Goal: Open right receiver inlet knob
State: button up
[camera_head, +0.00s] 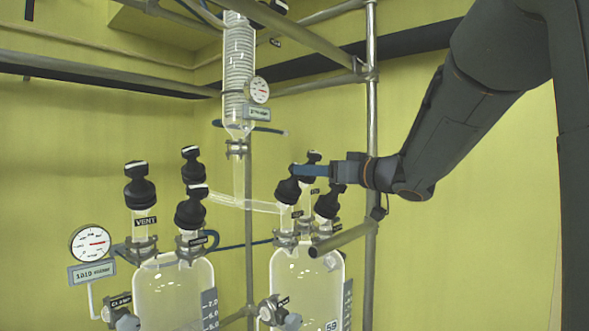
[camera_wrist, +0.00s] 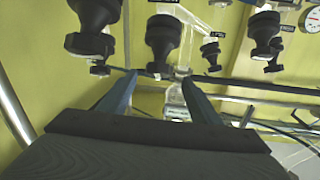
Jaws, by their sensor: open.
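The right receiver (camera_head: 305,285) is a clear glass vessel with several black knobs on its necks. One knob (camera_head: 288,189) is at the front left, one (camera_head: 328,204) at the front right, and one (camera_head: 312,158) behind. The label text is too small to read, so I cannot tell which is the inlet knob. My gripper (camera_head: 299,171) reaches in from the right, its blue fingers level with the knob tops. A black knob (camera_wrist: 163,38) appears just beyond the fingertips.
The left receiver (camera_head: 172,290) carries more knobs, including one marked VENT (camera_head: 139,186). A glass tube (camera_head: 240,203) joins the area below the coil condenser (camera_head: 237,70). A metal post (camera_head: 371,120) stands close to my arm. A gauge (camera_head: 90,243) is at the left.

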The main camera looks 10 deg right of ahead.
jog(key=p+x, duration=0.1)
jog(key=x, duration=0.5)
jog(key=shift+w+p, duration=0.3)
jog(key=shift+w, duration=0.15)
jog(key=c, duration=1.1)
